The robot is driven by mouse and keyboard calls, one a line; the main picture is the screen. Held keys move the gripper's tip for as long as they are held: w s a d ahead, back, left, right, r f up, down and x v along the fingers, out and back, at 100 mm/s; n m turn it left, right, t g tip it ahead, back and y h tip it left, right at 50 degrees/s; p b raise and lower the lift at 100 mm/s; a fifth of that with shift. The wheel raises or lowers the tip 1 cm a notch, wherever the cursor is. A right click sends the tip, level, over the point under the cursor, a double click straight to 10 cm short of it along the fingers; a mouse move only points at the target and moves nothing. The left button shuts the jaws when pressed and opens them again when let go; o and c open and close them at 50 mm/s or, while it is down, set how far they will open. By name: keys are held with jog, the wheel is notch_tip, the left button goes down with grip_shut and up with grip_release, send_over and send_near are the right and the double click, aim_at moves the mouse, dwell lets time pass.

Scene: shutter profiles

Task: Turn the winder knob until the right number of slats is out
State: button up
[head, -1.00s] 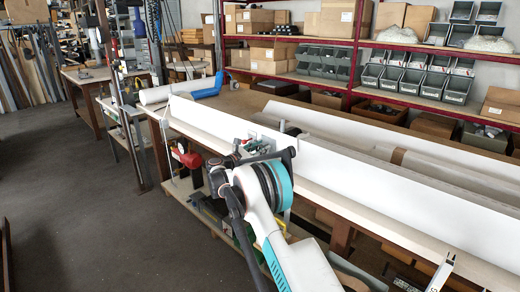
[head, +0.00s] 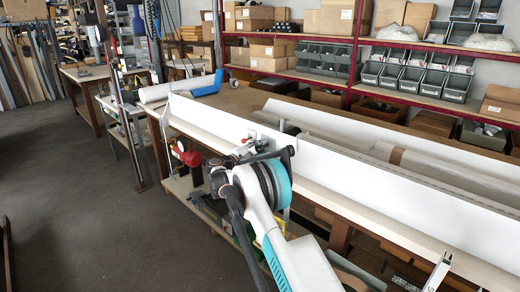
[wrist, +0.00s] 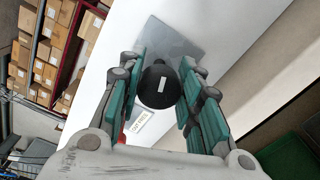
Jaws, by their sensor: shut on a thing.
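The winder knob (wrist: 152,92) is a black ball with a small white mark, in the middle of the wrist view. My gripper (wrist: 164,76) is shut on it, with green-padded fingers on its left and right sides. Behind the knob is a grey metal plate (wrist: 188,40) on a white panel (wrist: 232,25). A small white label (wrist: 141,127) with print too small to read surely sits below the knob, with a bit of red beside it. In the head view my gripper (head: 250,148) is mostly hidden by my arm. I cannot make out any slats.
A long workbench (head: 320,190) carries a long white upright panel (head: 390,187) and pale rolls behind it. A red clamp-like part (head: 187,155) is on the bench's near side. Red shelves (head: 385,92) with boxes and bins stand behind. The floor (head: 100,215) at left is clear.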

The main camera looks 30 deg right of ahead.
jog(key=m, duration=0.6)
jog(key=shift+f, duration=0.15)
dwell(0.4)
jog(key=shift+s, duration=0.1)
jog(key=o, duration=1.1)
jog(key=shift+c, duration=0.2)
jog(key=shift+a, duration=0.1)
jog(key=v, duration=1.1)
jog(key=shift+a, duration=0.4)
jog(key=shift+s, duration=0.1)
